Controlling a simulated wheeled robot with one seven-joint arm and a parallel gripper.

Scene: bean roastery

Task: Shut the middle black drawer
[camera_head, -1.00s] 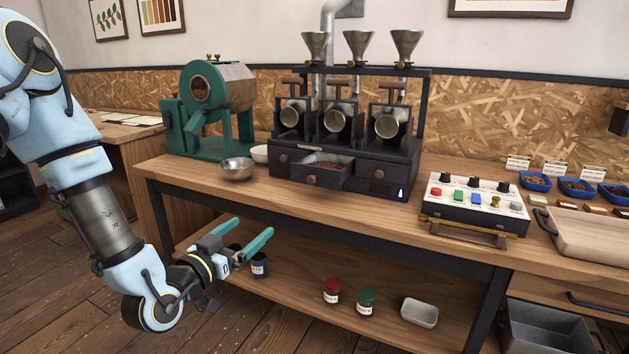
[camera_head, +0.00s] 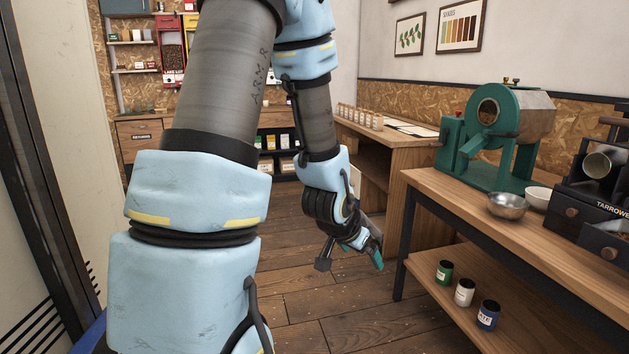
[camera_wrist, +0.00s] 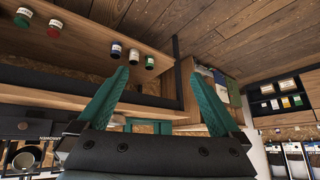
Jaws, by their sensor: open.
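The black drawer unit (camera_head: 578,190) is cut off at the right edge of the head view. Its middle drawer (camera_head: 598,238) shows only partly there, pulled out, with a round knob and a bit of brown contents. The left drawer (camera_head: 560,207) beside it looks shut. My gripper (camera_head: 373,252) hangs low over the floor, left of the bench and well apart from the drawer. In the wrist view its two teal fingers (camera_wrist: 158,76) are spread with nothing between them. Part of the black unit (camera_wrist: 12,130) shows at that view's lower left, where the picture is upside down.
A green roaster (camera_head: 500,135), a metal bowl (camera_head: 507,206) and a white bowl (camera_head: 538,198) stand on the bench (camera_head: 470,215). Several jars (camera_head: 464,292) sit on its lower shelf. A wooden desk (camera_head: 378,170) stands behind. The floor (camera_head: 320,300) left of the bench is clear.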

